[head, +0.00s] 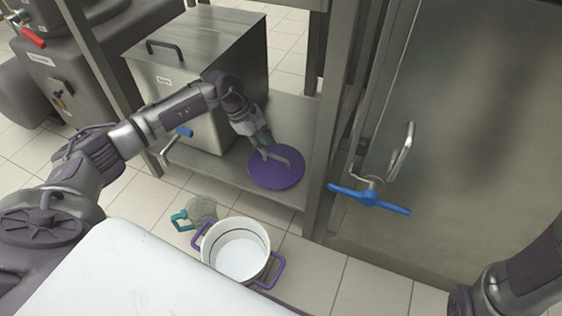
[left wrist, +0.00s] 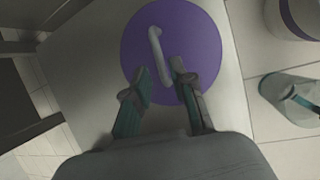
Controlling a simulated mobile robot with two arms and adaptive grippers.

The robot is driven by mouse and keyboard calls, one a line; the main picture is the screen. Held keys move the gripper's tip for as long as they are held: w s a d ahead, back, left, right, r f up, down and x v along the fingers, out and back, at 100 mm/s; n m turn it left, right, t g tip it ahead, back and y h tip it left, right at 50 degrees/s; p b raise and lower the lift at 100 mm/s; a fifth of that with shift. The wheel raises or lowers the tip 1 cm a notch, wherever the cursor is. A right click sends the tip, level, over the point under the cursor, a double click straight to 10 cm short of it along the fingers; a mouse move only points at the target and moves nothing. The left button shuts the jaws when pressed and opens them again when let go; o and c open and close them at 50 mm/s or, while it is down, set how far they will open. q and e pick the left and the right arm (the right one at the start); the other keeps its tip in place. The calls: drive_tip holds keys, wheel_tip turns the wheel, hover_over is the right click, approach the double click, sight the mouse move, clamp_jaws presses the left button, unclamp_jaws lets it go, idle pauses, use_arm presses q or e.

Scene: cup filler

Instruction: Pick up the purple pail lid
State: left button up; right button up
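The purple pail lid (head: 278,178) lies flat on the metal lower shelf, near its front right corner. Its pale curved handle (left wrist: 155,42) stands up from the middle of the purple disc (left wrist: 205,40) in the left wrist view. My left gripper (head: 266,150) is over the lid; its two fingers are apart in the left wrist view (left wrist: 160,72), with the near end of the handle between or just beyond the tips. I cannot tell whether a finger touches it. My right arm shows at the lower right, but its gripper is out of view.
A white pail (head: 240,252) with purple handles stands open on the tiled floor, beside a clear jug (head: 202,211) with a teal handle. A steel box (head: 205,60) sits left on the shelf. A steel post (head: 340,120) and blue-handled valve (head: 369,198) are on the right.

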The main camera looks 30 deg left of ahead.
sight(275, 156)
use_arm(q)
drive_tip(key=shift+b+x, duration=0.7)
drive_tip(key=shift+x, duration=0.5)
drive_tip(key=b+x, duration=0.4)
drive_tip(key=shift+w+d+f, duration=0.1)
drive_tip(key=shift+f, duration=0.15)
drive_tip(key=shift+r, duration=0.1)
drive_tip(key=shift+c, duration=0.4)
clamp_jaws()
